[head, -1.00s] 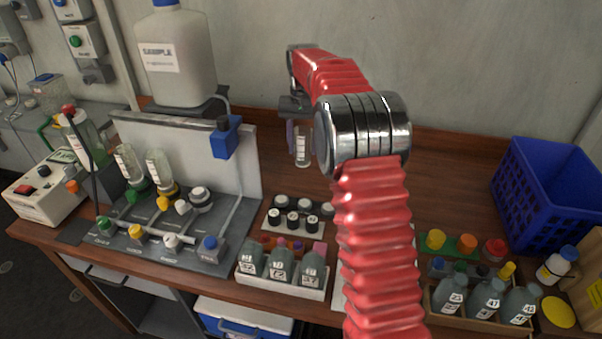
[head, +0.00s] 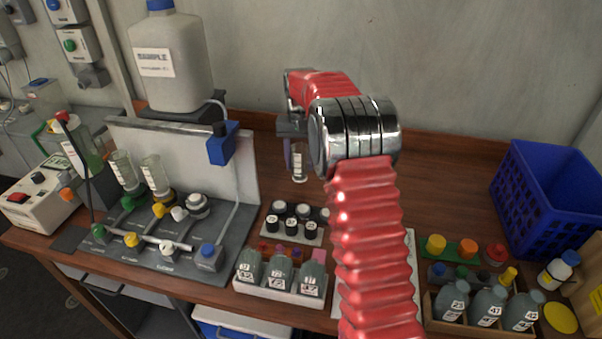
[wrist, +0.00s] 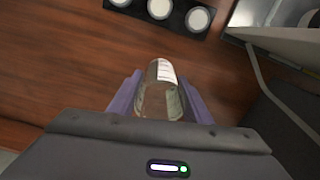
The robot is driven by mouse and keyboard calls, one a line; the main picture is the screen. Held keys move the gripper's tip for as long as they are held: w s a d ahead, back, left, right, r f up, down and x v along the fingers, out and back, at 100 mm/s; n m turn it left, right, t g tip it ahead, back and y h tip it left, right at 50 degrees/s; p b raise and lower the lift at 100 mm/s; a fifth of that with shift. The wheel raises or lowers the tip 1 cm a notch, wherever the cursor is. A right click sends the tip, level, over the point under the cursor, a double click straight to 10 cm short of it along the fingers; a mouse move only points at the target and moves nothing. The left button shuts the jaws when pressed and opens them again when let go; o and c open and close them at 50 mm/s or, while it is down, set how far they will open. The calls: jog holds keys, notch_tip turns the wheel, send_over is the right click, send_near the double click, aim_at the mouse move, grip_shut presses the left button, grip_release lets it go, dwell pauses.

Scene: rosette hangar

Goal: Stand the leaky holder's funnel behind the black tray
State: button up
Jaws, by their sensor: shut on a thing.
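My gripper (wrist: 160,100) is shut on a clear cylindrical funnel (wrist: 158,88) with a white label. A black tray (wrist: 128,5) with round white-topped pieces lies at the top of the wrist view. In the head view it is the back row (head: 291,216), just nearer than the funnel. The filter stand (head: 150,255) at left carries two upright funnels, over a green (head: 122,170) and a yellow (head: 154,177) fitting. Which holder leaks cannot be told.
The blue basket (head: 540,205) is far right. The stand's white back panel (head: 185,150) rises at left. Bare wood lies behind the trays.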

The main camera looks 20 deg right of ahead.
aim_at(300, 172)
jog(key=shift+f, duration=0.35)
jog(key=shift+f, duration=1.85)
jog(key=o, duration=1.1)
jog(key=shift+f, duration=0.1)
jog(key=shift+c, duration=0.2)
notch_tip(300, 172, up, 12)
